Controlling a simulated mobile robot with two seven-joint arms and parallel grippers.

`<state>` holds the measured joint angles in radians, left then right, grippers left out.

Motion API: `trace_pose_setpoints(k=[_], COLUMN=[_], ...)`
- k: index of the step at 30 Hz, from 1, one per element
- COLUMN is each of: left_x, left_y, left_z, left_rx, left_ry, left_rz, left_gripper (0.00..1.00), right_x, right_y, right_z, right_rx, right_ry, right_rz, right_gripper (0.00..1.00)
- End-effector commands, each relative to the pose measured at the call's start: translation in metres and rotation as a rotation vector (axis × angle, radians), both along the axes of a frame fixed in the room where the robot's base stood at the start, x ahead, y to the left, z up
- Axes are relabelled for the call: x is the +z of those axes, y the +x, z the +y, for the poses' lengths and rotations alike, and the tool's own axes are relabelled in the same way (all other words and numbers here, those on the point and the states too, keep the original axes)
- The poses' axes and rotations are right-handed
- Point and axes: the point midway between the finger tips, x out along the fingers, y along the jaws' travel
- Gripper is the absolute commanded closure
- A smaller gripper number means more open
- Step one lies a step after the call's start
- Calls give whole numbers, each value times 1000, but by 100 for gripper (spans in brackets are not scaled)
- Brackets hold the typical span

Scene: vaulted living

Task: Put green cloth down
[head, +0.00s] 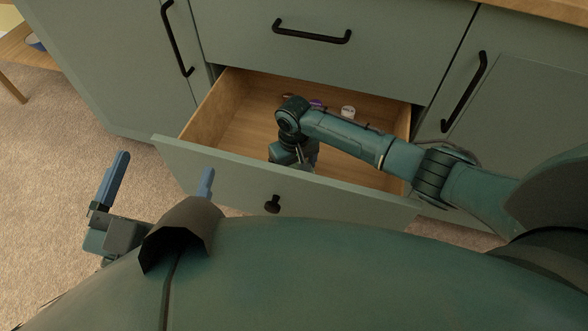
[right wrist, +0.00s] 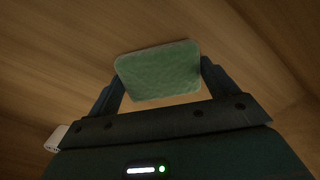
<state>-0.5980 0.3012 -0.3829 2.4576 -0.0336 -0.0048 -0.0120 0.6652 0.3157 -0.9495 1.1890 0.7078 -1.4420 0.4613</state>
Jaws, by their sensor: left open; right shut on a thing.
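The green cloth (right wrist: 158,78) is a small pale green folded-looking piece in the right wrist view. It sits between the two fingers of my right gripper (right wrist: 162,70), which is shut on it. In the head view my right arm reaches down into the open drawer (head: 205,108), and the cloth and fingertips are hidden there. I cannot tell whether the cloth touches the drawer bottom. My left gripper (head: 162,180) is open and empty, its blue fingers wide apart, in front of the drawer at the left.
A small white item (head: 348,112) and a purple item (head: 316,104) lie toward the back of the drawer. A white item also shows near my right gripper in the wrist view (right wrist: 57,138). Cabinet doors flank the drawer. Carpet (head: 70,150) lies clear at the left.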

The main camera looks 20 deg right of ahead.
Motion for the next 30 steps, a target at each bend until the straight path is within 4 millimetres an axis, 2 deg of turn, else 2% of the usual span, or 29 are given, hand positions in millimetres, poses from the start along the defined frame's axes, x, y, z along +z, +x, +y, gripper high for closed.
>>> trace_pose_setpoints(k=[9, 10, 15, 24, 30], left_x=[3, 3, 2, 0, 16], left_y=[0, 0, 0, -2, -1], left_z=[-1, -1, -1, 0, 2], left_rx=[-3, -3, -3, -2, 13], left_ry=[0, 0, 1, 3, 40], left_rz=[-8, -8, -7, 2, -18], left_gripper=[0, 0, 0, 0, 0], right_x=[-2, -2, -2, 3, 40], right_y=[0, 0, 0, 1, 1], right_z=[1, 1, 0, 0, 1], right_rx=[0, 0, 0, 1, 1], right_ry=[1, 1, 0, 0, 1], right_rz=[-1, -1, -1, -2, -2], right_gripper=[40, 14, 0, 0, 0])
